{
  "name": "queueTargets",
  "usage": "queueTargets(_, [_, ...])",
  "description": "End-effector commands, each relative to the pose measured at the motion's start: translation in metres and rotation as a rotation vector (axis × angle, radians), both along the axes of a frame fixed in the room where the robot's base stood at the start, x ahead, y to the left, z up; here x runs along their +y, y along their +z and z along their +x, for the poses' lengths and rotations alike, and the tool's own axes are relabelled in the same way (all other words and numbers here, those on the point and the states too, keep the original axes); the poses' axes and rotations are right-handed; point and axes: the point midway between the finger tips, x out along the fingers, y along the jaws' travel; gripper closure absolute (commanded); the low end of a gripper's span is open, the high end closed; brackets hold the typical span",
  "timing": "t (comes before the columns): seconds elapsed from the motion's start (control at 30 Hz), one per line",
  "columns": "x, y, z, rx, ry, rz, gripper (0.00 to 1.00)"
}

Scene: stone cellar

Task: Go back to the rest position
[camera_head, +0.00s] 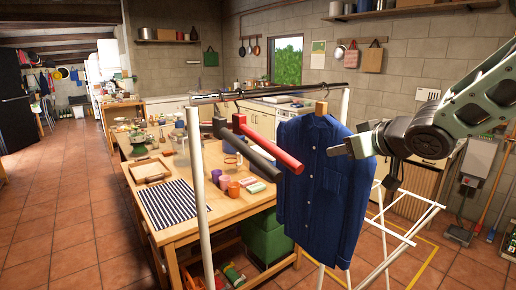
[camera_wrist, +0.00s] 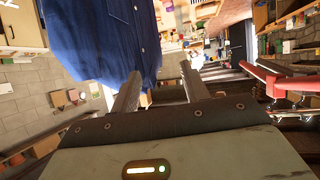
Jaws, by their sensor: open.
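My gripper (camera_head: 343,148) is at the right of the head view, in front of or beside the right sleeve of a blue button-up shirt (camera_head: 318,190). In the wrist view, its two fingers (camera_wrist: 162,88) are spread apart with nothing between them. The shirt (camera_wrist: 100,35) fills the upper left there. It hangs on a wooden hanger (camera_head: 321,107) from the dark rail (camera_head: 285,89) of a clothes rack. Whether the fingers touch the shirt cannot be told.
A wooden table (camera_head: 215,215) with a striped cloth (camera_head: 172,204) and cups stands behind the rack. A white folding drying rack (camera_head: 405,237) stands below my arm. Tiled floor is clear at left.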

Motion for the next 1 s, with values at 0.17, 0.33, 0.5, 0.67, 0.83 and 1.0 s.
queueTargets(0.17, [0.052, -0.086, -0.094, 0.289, -0.005, -0.165, 0.55])
queueTargets(0.33, [0.075, -0.145, -0.199, 0.570, 0.060, -0.315, 0.55])
queueTargets(0.5, [0.079, -0.179, -0.291, 0.800, 0.152, -0.430, 0.55])
queueTargets(0.67, [0.077, -0.189, -0.339, 0.920, 0.212, -0.486, 0.55])
queueTargets(0.83, [0.076, -0.191, -0.351, 0.952, 0.227, -0.499, 0.55])
queueTargets(1.0, [0.076, -0.190, -0.350, 0.951, 0.226, -0.498, 0.55])
